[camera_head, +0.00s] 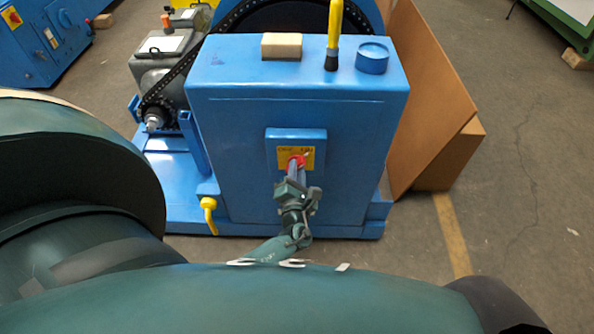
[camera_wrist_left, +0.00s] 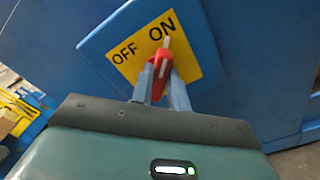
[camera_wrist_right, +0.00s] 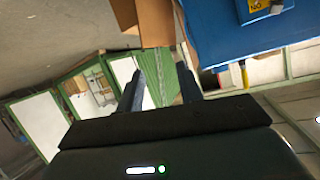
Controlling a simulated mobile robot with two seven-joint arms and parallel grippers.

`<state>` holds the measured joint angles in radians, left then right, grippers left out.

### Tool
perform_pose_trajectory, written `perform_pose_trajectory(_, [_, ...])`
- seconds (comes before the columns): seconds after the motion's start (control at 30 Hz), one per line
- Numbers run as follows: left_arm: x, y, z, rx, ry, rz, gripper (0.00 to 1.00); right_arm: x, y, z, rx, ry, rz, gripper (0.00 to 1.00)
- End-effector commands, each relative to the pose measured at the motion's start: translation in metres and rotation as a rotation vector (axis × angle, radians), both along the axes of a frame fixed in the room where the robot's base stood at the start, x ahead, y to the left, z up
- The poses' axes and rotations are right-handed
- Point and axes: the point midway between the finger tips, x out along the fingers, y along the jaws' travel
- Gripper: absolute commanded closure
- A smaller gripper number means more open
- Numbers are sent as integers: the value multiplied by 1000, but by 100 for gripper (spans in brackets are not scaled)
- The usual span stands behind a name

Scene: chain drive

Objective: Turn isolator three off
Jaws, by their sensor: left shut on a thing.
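The isolator has a red handle (camera_head: 298,160) on a yellow plate (camera_head: 309,154), set on the front of a blue machine housing. In the left wrist view the plate (camera_wrist_left: 190,66) reads OFF at left and ON at right, and the white mark on the red handle (camera_wrist_left: 163,68) points up beside the word ON. My left gripper (camera_head: 294,173) is shut on the red handle, one finger on each side. No number three is legible. My right gripper (camera_wrist_right: 161,78) is open and empty, away from the isolator, seen only in the right wrist view.
On top of the blue housing (camera_head: 340,105) are a wooden block (camera_head: 282,46), a yellow-handled tool (camera_head: 334,30) and a round blue cap (camera_head: 372,58). A yellow hook (camera_head: 209,214) sticks out at lower left. A brown board (camera_head: 428,95) leans behind at right.

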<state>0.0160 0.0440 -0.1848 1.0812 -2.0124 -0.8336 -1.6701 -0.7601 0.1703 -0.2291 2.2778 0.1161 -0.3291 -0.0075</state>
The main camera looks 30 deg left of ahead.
Motion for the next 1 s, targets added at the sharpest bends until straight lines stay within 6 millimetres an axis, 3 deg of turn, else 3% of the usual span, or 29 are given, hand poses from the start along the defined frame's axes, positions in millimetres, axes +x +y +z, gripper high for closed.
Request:
perform_pose_trajectory(0.37, [0, 1, -1, -162, -102, -1, 100, 3, -3, 1, -4, -41, -8, 64])
perform_pose_trajectory(1.0, [-2, 4, -1, -676, -417, -2, 100, -9, -17, 2, -39, -140, -20, 64])
